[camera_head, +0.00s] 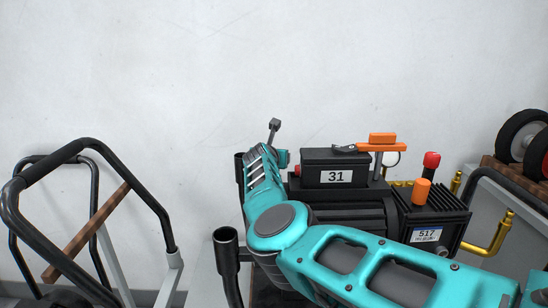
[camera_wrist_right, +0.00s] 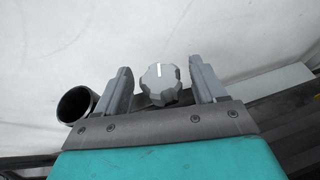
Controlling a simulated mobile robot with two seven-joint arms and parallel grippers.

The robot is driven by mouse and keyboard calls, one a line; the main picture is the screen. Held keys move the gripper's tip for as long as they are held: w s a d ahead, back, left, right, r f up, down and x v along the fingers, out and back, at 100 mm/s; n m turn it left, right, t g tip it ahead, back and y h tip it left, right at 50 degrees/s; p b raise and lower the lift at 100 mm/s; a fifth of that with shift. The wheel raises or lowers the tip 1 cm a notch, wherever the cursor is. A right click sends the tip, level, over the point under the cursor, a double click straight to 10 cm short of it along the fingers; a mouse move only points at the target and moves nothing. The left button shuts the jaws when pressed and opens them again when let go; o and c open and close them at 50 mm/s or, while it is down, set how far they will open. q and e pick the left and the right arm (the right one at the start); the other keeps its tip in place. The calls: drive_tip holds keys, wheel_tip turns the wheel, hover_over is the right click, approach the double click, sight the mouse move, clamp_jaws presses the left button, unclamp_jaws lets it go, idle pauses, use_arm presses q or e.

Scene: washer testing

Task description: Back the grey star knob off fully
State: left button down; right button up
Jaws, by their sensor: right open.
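The grey star knob (camera_wrist_right: 160,88) shows in the right wrist view, with lobed edges and a short white mark on its face. My right gripper (camera_wrist_right: 160,66) is open, with one finger on each side of the knob. A gap shows between the knob and each finger, so I see no grip on it. In the head view my teal right arm reaches in from the lower right across the front of the machine (camera_head: 345,212). I cannot make out the knob there. My left gripper is in neither view.
The machine has a black box labelled 31 (camera_head: 336,177), an orange lever (camera_head: 381,146) and a black finned block labelled 517 (camera_head: 432,222). A dark tube end (camera_wrist_right: 76,104) lies close left of my right gripper. A black-handled cart frame (camera_head: 85,150) stands at left.

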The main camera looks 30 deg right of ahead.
drive_tip(key=shift+w+d+f, duration=0.2)
drive_tip(key=shift+w+d, duration=0.05)
drive_tip(key=shift+w, duration=0.1)
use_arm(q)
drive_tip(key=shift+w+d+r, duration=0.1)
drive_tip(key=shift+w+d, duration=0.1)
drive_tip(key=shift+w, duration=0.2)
use_arm(e)
drive_tip(key=shift+s+r, duration=0.1)
drive_tip(key=shift+c, duration=0.4)
